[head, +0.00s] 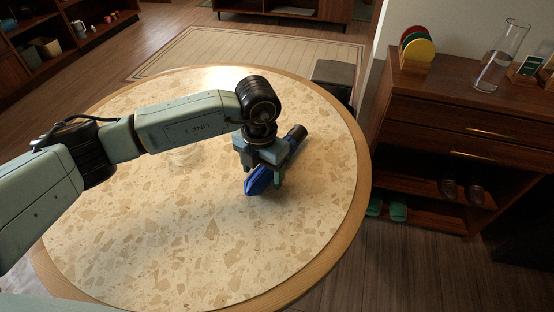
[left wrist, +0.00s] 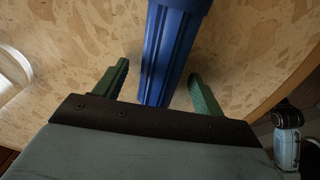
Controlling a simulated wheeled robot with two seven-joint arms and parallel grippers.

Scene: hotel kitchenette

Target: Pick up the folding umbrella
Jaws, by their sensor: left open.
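The folding umbrella (head: 258,182) lies on the round table, its blue body toward me and its dark handle end pointing away to the right. In the left wrist view, its ribbed blue body (left wrist: 168,50) runs between the two green fingers. My left gripper (head: 263,174) is over the umbrella, pointing down, with one finger on each side of it. It is open (left wrist: 160,72), with a visible gap between each finger and the umbrella. The gripper and wrist hide the umbrella's middle in the head view. My right gripper is not in view.
The speckled round table (head: 140,220) with a wooden rim is mostly clear. A dark stool (head: 334,76) stands beyond the rim. A wooden cabinet (head: 440,110) at right holds coasters (head: 417,48) and a glass carafe (head: 500,60).

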